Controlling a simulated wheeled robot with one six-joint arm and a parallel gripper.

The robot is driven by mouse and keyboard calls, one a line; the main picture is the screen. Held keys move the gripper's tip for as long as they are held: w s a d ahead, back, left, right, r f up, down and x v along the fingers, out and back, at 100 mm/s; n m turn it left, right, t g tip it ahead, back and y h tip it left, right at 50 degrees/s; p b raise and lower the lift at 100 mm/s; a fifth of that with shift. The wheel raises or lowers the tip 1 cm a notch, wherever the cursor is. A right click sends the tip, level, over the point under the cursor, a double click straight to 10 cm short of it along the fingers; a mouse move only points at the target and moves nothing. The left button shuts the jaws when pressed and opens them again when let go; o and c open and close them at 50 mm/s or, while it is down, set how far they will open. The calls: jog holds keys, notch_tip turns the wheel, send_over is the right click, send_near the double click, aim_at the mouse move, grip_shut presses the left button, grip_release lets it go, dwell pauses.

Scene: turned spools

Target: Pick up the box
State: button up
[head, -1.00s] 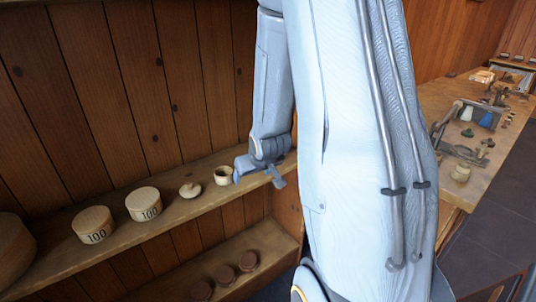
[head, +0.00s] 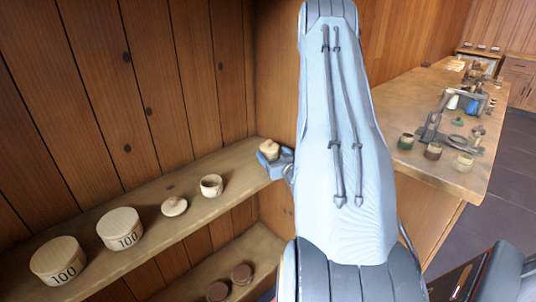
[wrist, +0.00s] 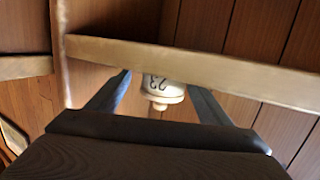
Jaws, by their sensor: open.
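A small cream box (head: 269,148) with a knobbed lid stands at the right end of the upper shelf in the head view. In the wrist view the box (wrist: 163,88) appears upside down, with the number 23 on its side and its knob pointing down in the picture. My gripper (head: 272,161) is at the box, its blue-grey fingers partly hiding its lower part. In the wrist view the open gripper (wrist: 160,82) has one finger to each side of the box, with gaps visible. Whether the fingertips reach fully around it is unclear.
The upper shelf (head: 150,238) also holds an open cup (head: 211,185), a knobbed lid (head: 174,206) and two round boxes marked 100 (head: 120,230). Dark round pieces (head: 241,273) sit on the lower shelf. A cluttered workbench (head: 440,165) stands to the right.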

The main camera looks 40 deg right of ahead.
jog(key=x, duration=0.2)
jog(key=p+x, duration=0.1)
jog(key=x, duration=0.3)
jog(key=shift+w+a+f+p, duration=0.15)
jog(key=shift+w+a+p, duration=0.1)
jog(key=shift+w+p, duration=0.1)
jog(key=c, duration=1.3)
jog(key=shift+c, duration=0.4)
